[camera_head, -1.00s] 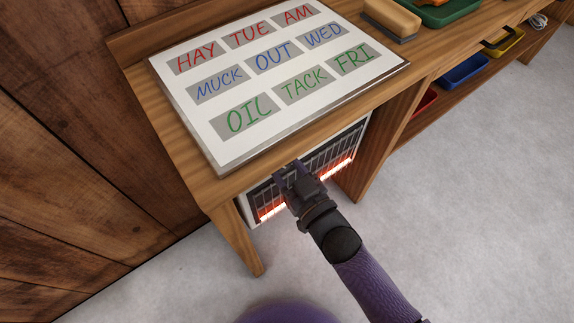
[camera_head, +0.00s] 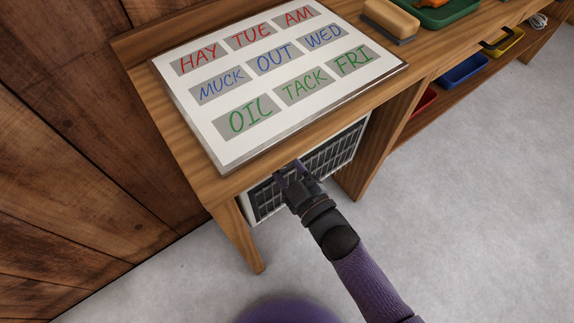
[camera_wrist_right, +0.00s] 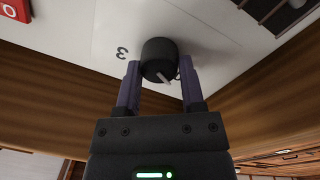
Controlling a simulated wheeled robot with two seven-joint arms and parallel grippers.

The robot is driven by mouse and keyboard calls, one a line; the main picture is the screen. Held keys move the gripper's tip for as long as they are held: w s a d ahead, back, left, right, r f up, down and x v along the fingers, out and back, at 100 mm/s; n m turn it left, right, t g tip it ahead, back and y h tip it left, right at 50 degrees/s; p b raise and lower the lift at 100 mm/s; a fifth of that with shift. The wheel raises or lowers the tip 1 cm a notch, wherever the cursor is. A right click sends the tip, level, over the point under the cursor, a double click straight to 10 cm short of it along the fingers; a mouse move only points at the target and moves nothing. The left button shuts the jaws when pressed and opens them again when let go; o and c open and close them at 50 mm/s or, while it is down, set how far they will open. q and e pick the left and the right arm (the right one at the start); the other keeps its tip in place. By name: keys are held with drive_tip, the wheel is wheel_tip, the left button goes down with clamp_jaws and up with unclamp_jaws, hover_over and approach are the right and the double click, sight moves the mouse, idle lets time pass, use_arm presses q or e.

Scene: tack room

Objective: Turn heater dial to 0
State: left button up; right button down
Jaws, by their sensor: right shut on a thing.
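The white heater (camera_head: 345,150) stands under the wooden desk, and its dark front grille shows no glow. In the right wrist view its black dial (camera_wrist_right: 158,52) sits on the white panel between the two purple fingers. The dial's pale pointer line aims to the lower right of that view. A printed "3" (camera_wrist_right: 122,53) is left of the dial; no 0 mark is visible. My right gripper (camera_wrist_right: 160,70) is shut on the dial. In the head view the right gripper (camera_head: 289,172) is at the heater's top, just below the desk edge, and hides the dial. My left gripper is out of view.
The desk top (camera_head: 185,155) overhangs the heater closely, with a desk leg (camera_head: 238,240) at left. A whiteboard (camera_head: 205,125) with words lies on it. A red switch (camera_wrist_right: 15,10) is on the heater panel. The floor (camera_head: 480,200) at right is clear.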

idle(0.3)
drive_tip(key=shift+c, duration=2.2)
unclamp_jaws()
drive_tip(key=shift+o, duration=1.1)
drive_tip(key=p+v, duration=0.3)
drive_tip(key=v, duration=0.7)
drive_tip(key=shift+p, duration=0.3)
